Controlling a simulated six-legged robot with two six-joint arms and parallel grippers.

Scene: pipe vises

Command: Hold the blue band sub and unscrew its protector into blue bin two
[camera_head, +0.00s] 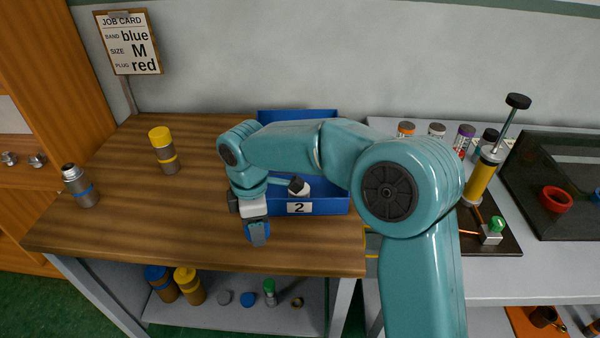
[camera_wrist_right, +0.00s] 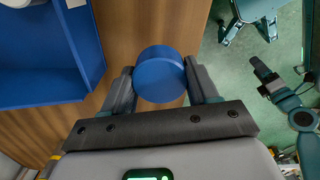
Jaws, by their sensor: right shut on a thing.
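My right gripper (camera_wrist_right: 160,82) is shut on a blue round protector (camera_wrist_right: 160,75). In the head view the protector (camera_head: 258,233) hangs over the bench near its front edge, just left of blue bin two (camera_head: 332,207). The bin also shows at the left of the right wrist view (camera_wrist_right: 40,88). My left gripper (camera_wrist_right: 266,78) seems to show low over the floor in that view; its jaws are too small to read.
A yellow-capped sub (camera_head: 163,150) stands upright on the bench behind the blue band sub. The job card (camera_head: 130,42) reads blue, M, red. Spare caps and parts lie on the shelf (camera_head: 220,315) below. A yellow pump (camera_head: 482,180) stands on the right table.

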